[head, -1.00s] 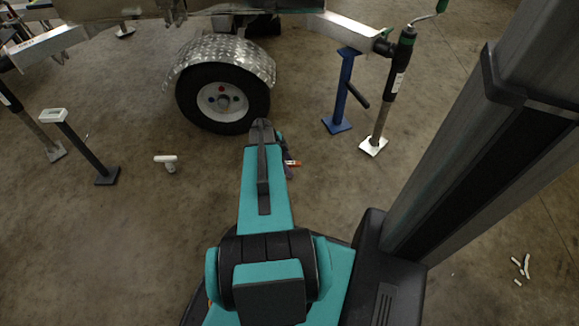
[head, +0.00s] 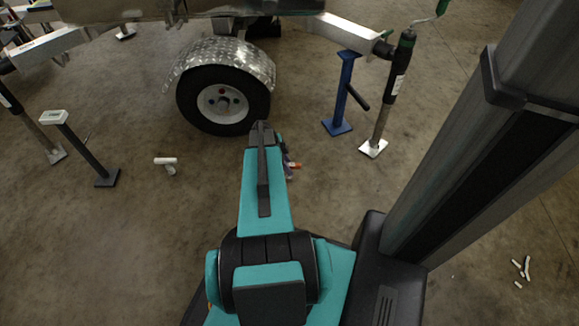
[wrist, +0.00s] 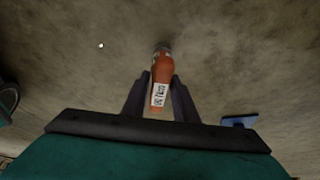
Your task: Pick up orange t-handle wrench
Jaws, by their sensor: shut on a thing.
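The orange t-handle wrench (wrist: 163,68) stands between the two dark fingers of my gripper (wrist: 161,84) in the wrist view. It has an orange body, a grey far end and a white label with dark print. My gripper is shut on it. Its full T shape does not show. In the head view a small orange end of the wrench (head: 295,165) sticks out to the right of my forearm, which hides the rest and most of my gripper (head: 287,165).
A trailer wheel (head: 222,104) under a metal fender stands just ahead of my arm. A blue stand (head: 343,95) and a jack leg (head: 390,100) are to the right. A white T-shaped piece (head: 166,162) lies left, near a dark post (head: 85,150). The floor between is bare.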

